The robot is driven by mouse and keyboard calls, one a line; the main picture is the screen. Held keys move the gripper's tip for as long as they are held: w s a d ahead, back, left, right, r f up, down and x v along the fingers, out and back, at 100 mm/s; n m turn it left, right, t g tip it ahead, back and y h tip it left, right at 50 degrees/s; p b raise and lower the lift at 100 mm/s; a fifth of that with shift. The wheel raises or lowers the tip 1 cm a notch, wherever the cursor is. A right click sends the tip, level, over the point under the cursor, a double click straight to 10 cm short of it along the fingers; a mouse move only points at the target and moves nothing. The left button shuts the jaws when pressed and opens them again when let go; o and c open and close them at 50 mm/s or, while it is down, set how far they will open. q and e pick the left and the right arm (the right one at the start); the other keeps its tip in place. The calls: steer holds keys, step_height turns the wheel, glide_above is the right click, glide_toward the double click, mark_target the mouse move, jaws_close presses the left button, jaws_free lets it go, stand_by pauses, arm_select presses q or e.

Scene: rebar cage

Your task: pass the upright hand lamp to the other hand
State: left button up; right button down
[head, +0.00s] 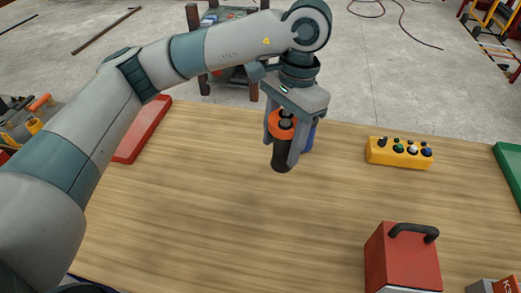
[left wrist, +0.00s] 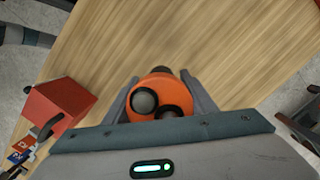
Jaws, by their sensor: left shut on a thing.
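The hand lamp (head: 282,152) has a black body and an orange top and is upright. My left gripper (head: 285,160) points down and is shut on the lamp, one finger on each side. The lamp appears to be held above the wooden table. In the left wrist view the lamp's orange top (left wrist: 160,95) with two dark round parts sits between the fingers (left wrist: 160,100). Part of the lamp is hidden by the fingers. My right gripper is not in either view.
A blue object (head: 308,137) stands behind the gripper, partly hidden. A yellow control box (head: 398,153) lies at the right back of the table (head: 210,220). A red box with a black handle (head: 402,265) stands at the front right. A red tray (head: 145,130) is at left. The table's middle is clear.

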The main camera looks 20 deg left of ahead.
mark_target(282, 128)
arm_select(q)
steer(key=shift+w+d+r+m, duration=0.2)
steer(key=shift+d+r+m, duration=0.1)
steer(key=shift+d+r, duration=0.25)
steer(key=shift+f, duration=0.1)
steer(key=shift+d+f, duration=0.1)
steer(key=w+d+f+m, duration=0.4)
steer(key=f, duration=0.2)
steer(key=shift+w+m+t+y, duration=0.3)
steer(key=shift+w, duration=0.1)
steer(key=shift+r, duration=0.1)
steer(key=s+a+r+n, duration=0.7)
steer(key=a+r+n, duration=0.1)
steer(key=r, duration=0.4)
steer(key=shift+s+a+g+h, duration=0.15)
steer(key=shift+a+g+h, duration=0.05)
steer(key=shift+g+h, duration=0.2)
